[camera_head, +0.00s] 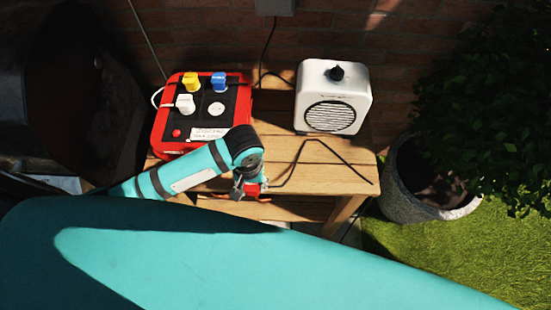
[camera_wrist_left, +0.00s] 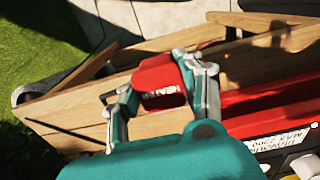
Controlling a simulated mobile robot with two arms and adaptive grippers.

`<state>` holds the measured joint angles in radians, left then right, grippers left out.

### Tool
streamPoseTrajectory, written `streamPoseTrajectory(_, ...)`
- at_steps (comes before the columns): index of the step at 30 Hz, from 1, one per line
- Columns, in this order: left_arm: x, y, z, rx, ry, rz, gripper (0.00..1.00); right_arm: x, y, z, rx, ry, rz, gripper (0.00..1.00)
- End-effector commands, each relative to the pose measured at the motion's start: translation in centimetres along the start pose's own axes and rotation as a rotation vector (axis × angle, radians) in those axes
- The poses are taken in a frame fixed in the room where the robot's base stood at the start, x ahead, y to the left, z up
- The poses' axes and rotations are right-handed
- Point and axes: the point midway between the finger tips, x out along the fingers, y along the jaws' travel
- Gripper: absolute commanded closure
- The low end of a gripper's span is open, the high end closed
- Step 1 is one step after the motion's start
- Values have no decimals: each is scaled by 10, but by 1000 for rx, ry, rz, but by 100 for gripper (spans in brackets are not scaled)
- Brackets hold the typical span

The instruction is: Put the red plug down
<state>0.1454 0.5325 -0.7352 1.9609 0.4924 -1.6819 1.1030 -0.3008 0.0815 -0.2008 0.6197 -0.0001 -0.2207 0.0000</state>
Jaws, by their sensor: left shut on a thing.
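The red plug (camera_wrist_left: 158,84) is between the fingers of my left gripper (camera_head: 250,187), with lettering on its face in the left wrist view. My left gripper (camera_wrist_left: 150,88) is shut on it. In the head view only a small red part of the plug (camera_head: 253,190) shows below my wrist, near the front edge of the wooden table (camera_head: 325,172). I cannot tell whether the plug touches the wood. My right gripper is in neither view.
A red power box (camera_head: 166,137) at the table's left holds white (camera_head: 185,103), yellow (camera_head: 190,82) and blue (camera_head: 219,82) plugs; one round socket (camera_head: 216,109) is empty. A white heater (camera_head: 333,90) stands back right. A dark cable (camera_head: 345,162) crosses the otherwise clear front right slats.

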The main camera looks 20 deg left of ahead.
Motion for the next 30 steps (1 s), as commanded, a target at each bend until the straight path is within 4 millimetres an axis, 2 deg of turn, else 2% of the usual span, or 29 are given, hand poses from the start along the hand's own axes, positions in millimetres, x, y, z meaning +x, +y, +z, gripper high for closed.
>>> streamPoseTrajectory(1, -2, 9, -15, -1, 3, 2, 100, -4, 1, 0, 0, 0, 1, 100)
streamPoseTrajectory(6, 3, 31, -54, -1, 1, 1, 100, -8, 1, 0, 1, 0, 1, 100)
streamPoseTrajectory(12, 8, 50, -88, 1, 0, -1, 100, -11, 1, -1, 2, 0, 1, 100)
streamPoseTrajectory(19, 10, 60, -106, 1, 0, 0, 100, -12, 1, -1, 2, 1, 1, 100)
streamPoseTrajectory(24, 37, 59, -104, 2, -3, -3, 100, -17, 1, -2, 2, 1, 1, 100)
streamPoseTrajectory(30, 46, 59, -104, 2, 0, 0, 100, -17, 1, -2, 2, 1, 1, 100)
